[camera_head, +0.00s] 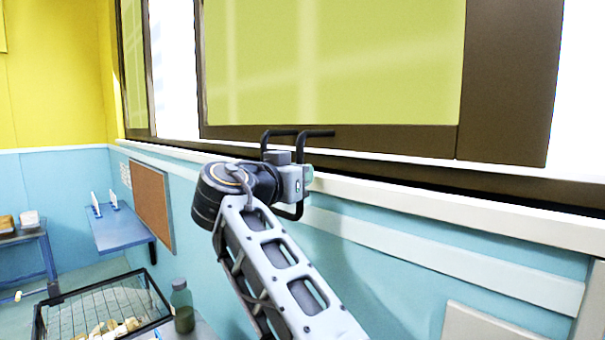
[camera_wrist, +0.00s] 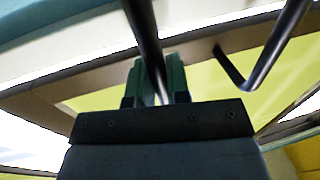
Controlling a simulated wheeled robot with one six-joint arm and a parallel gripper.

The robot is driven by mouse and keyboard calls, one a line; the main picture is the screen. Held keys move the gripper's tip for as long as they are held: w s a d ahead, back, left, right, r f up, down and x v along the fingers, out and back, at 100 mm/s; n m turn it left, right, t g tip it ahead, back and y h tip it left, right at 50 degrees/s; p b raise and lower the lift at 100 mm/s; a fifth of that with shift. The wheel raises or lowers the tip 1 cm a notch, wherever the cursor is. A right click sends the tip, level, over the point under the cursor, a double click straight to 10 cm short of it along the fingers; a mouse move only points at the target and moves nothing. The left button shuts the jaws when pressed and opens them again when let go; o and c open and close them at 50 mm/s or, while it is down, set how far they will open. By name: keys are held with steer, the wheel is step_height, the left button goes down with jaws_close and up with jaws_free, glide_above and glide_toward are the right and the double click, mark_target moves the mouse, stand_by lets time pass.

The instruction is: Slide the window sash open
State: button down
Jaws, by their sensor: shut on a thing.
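The window sash (camera_head: 330,139) is a brown frame around a yellow-green pane, at the upper middle of the head view. A bright gap shows along its left edge. A black bent-bar handle (camera_head: 319,133) sits at its lower rail. My gripper (camera_head: 307,177) is at this handle, just below the rail and in front of the white sill. In the wrist view, the green fingers of my gripper (camera_wrist: 156,82) are shut around one black bar of the handle (camera_wrist: 143,30). Another bent bar stands free to the right. The fingers partly hide the grip.
The white sill ledge (camera_head: 450,205) runs under the window. A brown board (camera_head: 152,205) and a blue shelf (camera_head: 122,230) are on the left wall. A wire basket (camera_head: 100,312) and a green bottle (camera_head: 182,305) stand below at the lower left.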

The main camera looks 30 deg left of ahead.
steer(key=c, duration=1.1)
jaws_free()
steer(key=shift+w+a, duration=0.25)
steer(key=shift+s+d, duration=0.1)
steer(key=shift+s, duration=0.05)
steer(key=shift+s+f, duration=0.1)
steer(key=shift+s, duration=0.05)
steer(key=s+a+b, duration=0.1)
steer(key=s+b, duration=0.1)
steer(key=s, duration=1.1)
steer(key=shift+s+a+b, duration=0.25)
steer(key=shift+b, duration=0.1)
steer(key=shift+w, duration=0.1)
